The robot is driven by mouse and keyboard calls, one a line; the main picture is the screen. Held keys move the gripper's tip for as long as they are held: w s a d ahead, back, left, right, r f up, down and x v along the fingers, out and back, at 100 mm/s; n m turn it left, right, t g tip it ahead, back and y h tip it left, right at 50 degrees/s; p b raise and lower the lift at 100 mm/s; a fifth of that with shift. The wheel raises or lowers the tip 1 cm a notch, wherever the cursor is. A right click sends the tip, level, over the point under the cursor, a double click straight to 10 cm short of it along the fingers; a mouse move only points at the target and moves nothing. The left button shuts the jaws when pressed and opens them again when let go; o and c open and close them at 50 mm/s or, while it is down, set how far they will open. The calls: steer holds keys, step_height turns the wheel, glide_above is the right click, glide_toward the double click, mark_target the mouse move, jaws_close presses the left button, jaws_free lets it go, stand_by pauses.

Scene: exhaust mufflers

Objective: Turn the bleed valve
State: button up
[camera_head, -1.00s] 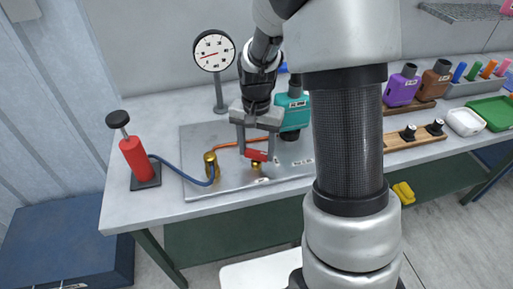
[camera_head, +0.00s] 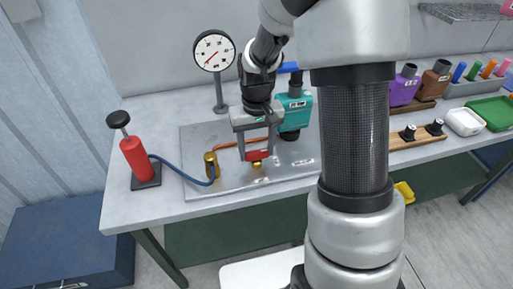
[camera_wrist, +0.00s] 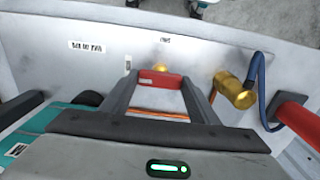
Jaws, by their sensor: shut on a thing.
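The bleed valve has a red handle (camera_head: 257,155) on a small brass body (camera_head: 257,165) on the grey metal plate. The red handle also shows in the wrist view (camera_wrist: 160,80), between the fingertips, with a bit of brass (camera_wrist: 160,68) beyond it. My gripper (camera_head: 256,154) points down over the plate and is shut on the red handle, one finger at each end. In the wrist view, my gripper (camera_wrist: 155,82) spans the handle's length. The gauge (camera_head: 214,51) stands behind on a post, its needle toward the lower left.
A red hand pump (camera_head: 136,158) stands at the left, with a blue hose (camera_head: 185,175) to a brass fitting (camera_head: 211,166). A teal muffler block (camera_head: 295,110) stands close behind right of my gripper. The plate's front left (camera_head: 200,190) is clear.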

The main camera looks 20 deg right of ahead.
mark_target(256, 152)
stand_by(0.3)
steer(key=o, duration=1)
steer(key=shift+o, duration=0.2)
steer(key=shift+r, duration=0.15)
step_height(256, 152, up, 17)
steer(key=p, duration=0.2)
steer(key=shift+r, duration=0.1)
steer(key=s+r+t+p, duration=0.5)
steer(key=s+r+p, duration=0.2)
steer(key=s+r, duration=0.7)
steer(key=s, duration=0.4)
steer(key=shift+s+t+p, duration=0.2)
steer(key=shift+t+p, duration=0.1)
steer(key=shift+p, duration=0.1)
